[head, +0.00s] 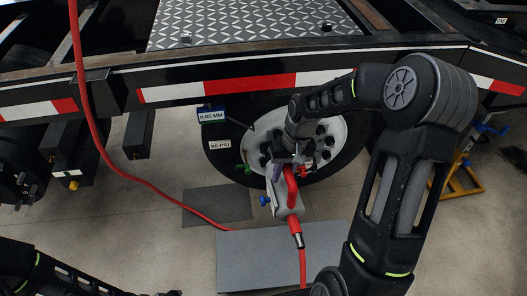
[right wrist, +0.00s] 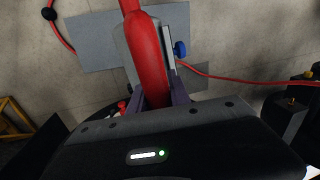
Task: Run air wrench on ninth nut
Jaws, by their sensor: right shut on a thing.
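The air wrench (head: 287,203) is grey and red, with a red hose joined at its lower end. My right gripper (head: 284,165) is shut on it in front of the wheel. In the right wrist view the red grip of the wrench (right wrist: 148,60) lies between the fingers of my right gripper (right wrist: 160,95). The wheel hub (head: 335,128) is pale with several dark nuts (head: 322,129) around it. The gripper and arm cover part of the hub, so I cannot tell which nut the wrench faces or whether it touches one. My left gripper is not clearly visible.
A red hose (head: 115,170) hangs at the left and runs along the floor. Grey mats (head: 250,265) lie below the wheel. Labels (head: 217,143) reading 0.05 MM and 80 PSI hang beside the tyre. The trailer's side rail (head: 60,88) runs above. A yellow stand (head: 465,180) is at the right.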

